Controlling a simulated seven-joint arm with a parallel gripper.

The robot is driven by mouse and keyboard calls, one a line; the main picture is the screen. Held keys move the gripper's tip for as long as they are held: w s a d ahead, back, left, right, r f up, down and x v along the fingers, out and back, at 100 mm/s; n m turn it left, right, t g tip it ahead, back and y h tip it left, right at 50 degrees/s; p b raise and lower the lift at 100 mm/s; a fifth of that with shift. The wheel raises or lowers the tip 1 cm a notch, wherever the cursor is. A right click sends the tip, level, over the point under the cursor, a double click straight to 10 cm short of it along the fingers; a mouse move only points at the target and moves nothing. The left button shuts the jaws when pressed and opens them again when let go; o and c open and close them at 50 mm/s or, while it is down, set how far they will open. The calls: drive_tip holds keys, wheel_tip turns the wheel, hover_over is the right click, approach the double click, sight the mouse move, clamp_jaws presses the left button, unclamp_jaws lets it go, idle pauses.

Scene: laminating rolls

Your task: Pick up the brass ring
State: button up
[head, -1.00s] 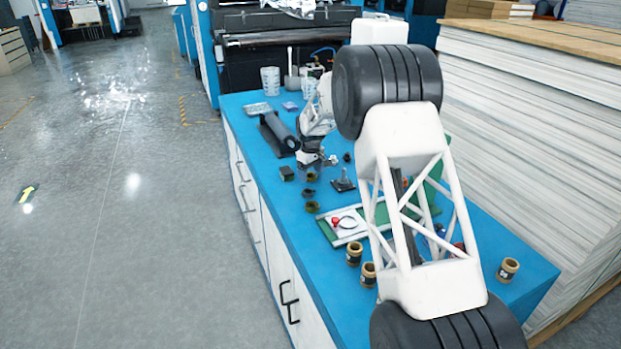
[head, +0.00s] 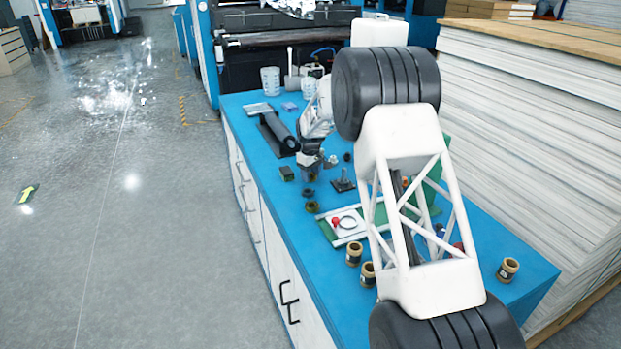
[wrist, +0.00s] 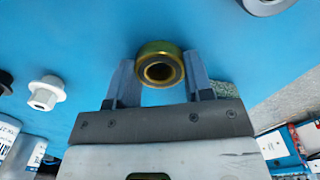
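The brass ring (wrist: 160,65) shows in the wrist view as a short golden cylinder with a dark hole, on the blue bench top. My gripper (wrist: 160,72) is open, with one grey finger to each side of the ring near the fingertips. The ring's near side faces the camera; I cannot tell whether either finger touches it. In the head view my gripper (head: 310,176) is low over the bench, and I cannot make out the ring there, probably behind the gripper.
A white hex-headed part (wrist: 45,92) lies left of the gripper. In the head view, a dark roller (head: 280,134) lies behind, small dark parts (head: 312,206) in front, and a green-and-white board (head: 347,226) with labelled jars (head: 354,254) nearer. The bench's left edge is close.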

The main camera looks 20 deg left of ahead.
drive_tip(key=shift+c, duration=1)
drive_tip(key=shift+r, duration=1.6)
drive_tip(key=shift+s+r, duration=0.15)
drive_tip(key=shift+r, duration=0.05)
drive_tip(key=s+d, duration=0.2)
drive_tip(key=s, duration=0.2)
drive_tip(key=s+d+r, duration=0.1)
drive_tip(key=s+d, duration=0.2)
drive_tip(key=s, duration=0.2)
drive_tip(key=s+d, duration=0.3)
drive_tip(key=s, duration=0.1)
drive_tip(key=shift+s+d+r, duration=0.15)
drive_tip(key=shift+d+r, duration=0.05)
drive_tip(key=shift+d, duration=0.05)
drive_tip(key=w+d+r, duration=0.1)
drive_tip(key=w+r, duration=0.2)
drive_tip(key=w, duration=0.1)
drive_tip(key=w+d+r, duration=0.1)
drive_tip(key=w+r, duration=0.2)
drive_tip(key=w, duration=0.2)
drive_tip(key=w+d+r, duration=0.2)
drive_tip(key=w+r, duration=0.1)
drive_tip(key=w, duration=0.1)
drive_tip(key=shift+w+d, duration=0.1)
drive_tip(key=shift+w, duration=0.15)
drive_tip(key=shift+f, duration=0.15)
